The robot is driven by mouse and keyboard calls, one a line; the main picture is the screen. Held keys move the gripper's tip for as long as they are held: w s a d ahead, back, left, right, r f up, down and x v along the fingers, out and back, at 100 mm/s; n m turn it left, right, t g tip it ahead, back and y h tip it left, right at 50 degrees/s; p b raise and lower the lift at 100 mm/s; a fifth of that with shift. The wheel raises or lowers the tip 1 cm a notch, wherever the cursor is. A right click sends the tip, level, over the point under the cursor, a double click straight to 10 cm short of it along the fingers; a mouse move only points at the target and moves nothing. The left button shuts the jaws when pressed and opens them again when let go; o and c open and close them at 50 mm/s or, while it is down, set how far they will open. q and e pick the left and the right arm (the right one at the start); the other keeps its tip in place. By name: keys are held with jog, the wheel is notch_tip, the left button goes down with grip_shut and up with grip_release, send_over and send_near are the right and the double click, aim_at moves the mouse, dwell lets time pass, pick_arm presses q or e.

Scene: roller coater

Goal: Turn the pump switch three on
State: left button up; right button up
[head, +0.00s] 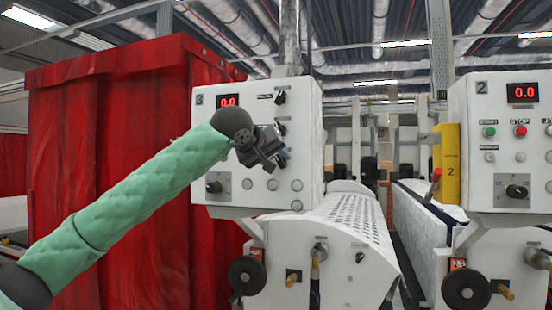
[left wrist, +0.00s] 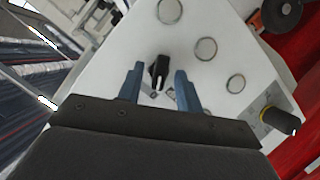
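The white control panel marked 3 (head: 230,187) stands at the middle of the head view, with a red display. My left gripper (head: 283,156) is in front of its right half. In the left wrist view, a black rotary switch with a white mark (left wrist: 158,72) on this panel sits between the two blue-grey fingers of my left gripper (left wrist: 159,76). The fingers are open, with a gap on either side of the switch. In the head view the gripper hides this switch. Two more black switches (head: 280,97) show above the gripper. My right gripper is not in view.
Round buttons (head: 272,184) and a larger black knob (head: 214,187) are low on the panel; the knob also shows in the left wrist view (left wrist: 281,121). A red curtain (head: 110,150) hangs at left. Panel 2 (head: 500,100) stands at right.

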pick_arm(q)
grip_shut()
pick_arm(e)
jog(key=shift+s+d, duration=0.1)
